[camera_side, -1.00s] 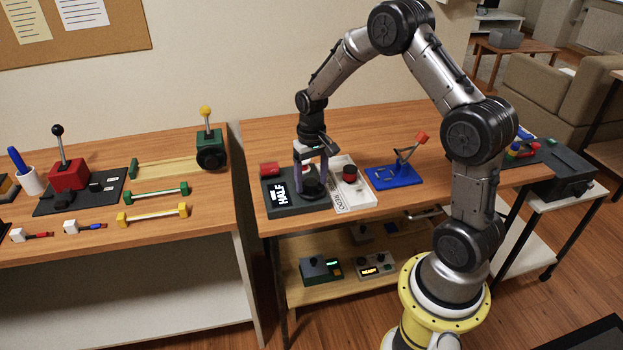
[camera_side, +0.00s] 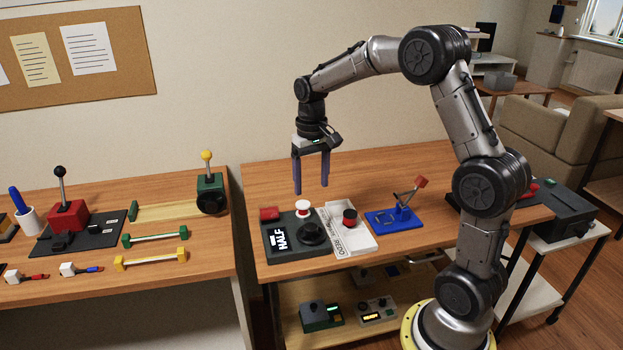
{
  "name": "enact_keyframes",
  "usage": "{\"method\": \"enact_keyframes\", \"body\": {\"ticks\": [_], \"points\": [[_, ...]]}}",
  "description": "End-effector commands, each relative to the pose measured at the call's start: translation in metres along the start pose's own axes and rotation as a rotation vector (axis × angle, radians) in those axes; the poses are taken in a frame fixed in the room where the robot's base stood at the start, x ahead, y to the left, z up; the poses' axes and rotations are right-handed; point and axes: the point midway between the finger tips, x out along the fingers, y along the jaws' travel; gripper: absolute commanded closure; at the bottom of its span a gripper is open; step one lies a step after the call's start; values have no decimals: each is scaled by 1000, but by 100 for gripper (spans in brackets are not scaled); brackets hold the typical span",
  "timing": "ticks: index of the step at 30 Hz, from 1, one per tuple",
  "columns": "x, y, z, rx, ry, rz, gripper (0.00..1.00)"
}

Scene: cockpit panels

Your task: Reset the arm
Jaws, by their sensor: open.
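My gripper (camera_side: 311,190) is open and empty, its two fingers pointing down. It hangs above the dark panel (camera_side: 281,257) on the right-hand table, apart from everything. My arm is bent, raised over the right part of the table.
A blue base with a red-tipped lever (camera_side: 418,183) stands right of the panels. The left table holds a red lever box (camera_side: 69,215), a green box with a yellow-knobbed lever (camera_side: 210,190) and two bar handles. Small devices sit on the lower shelf (camera_side: 290,333).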

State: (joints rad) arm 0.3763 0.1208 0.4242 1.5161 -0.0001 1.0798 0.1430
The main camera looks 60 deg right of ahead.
Motion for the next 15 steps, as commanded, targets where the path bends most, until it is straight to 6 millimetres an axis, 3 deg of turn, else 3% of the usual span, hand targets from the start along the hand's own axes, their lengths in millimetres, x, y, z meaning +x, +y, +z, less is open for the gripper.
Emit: {"method": "enact_keyframes", "body": {"ticks": [13,15], "points": [[-6,-3,0,-7,3,-1,24],[-18,-10,1,-25,32,-5,24]]}}
